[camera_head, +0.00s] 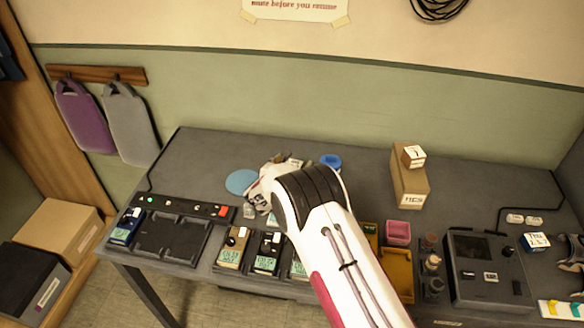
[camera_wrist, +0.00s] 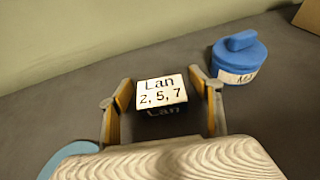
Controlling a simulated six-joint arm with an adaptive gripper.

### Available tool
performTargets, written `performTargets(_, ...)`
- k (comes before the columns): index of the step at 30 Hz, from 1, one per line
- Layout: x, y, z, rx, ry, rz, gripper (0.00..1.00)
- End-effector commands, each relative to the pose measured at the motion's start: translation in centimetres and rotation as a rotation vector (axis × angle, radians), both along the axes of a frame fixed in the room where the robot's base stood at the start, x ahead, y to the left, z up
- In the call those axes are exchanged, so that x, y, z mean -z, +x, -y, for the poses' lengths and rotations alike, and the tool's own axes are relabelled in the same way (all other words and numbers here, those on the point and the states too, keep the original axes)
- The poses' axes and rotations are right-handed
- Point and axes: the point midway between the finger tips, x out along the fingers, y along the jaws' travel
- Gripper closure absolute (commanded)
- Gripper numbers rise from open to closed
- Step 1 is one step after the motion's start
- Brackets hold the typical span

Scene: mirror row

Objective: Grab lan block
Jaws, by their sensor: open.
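The Lan block (camera_wrist: 162,90) is a small dark block with a white top label reading "Lan 2, 5, 7", and its dark front also reads "Lan". It sits on the dark tabletop in the wrist view. My gripper (camera_wrist: 164,92) is open, with one tan-padded finger to the left of the block and one to the right. Gaps show between the block and both fingers. The block's lower part is close to the pale wrist housing. In the head view my arm covers much of this area, and I cannot clearly make out the block there.
A blue lidded pot (camera_wrist: 239,58) stands just right of my gripper. A light blue disc (camera_head: 241,182) lies to the left. A cardboard box (camera_head: 409,185) stands to the right, with a small labelled block on top. Dark devices line the front edge. The back table is mostly clear.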

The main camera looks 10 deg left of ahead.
Motion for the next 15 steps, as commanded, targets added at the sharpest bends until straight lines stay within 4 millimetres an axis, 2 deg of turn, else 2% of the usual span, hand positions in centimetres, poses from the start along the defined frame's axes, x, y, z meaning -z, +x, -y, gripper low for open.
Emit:
performTargets(12,-0.03,-0.01,0.00,0.000,0.000,0.000,0.36)
performTargets(15,-0.04,-0.01,0.00,0.000,0.000,0.000,0.62)
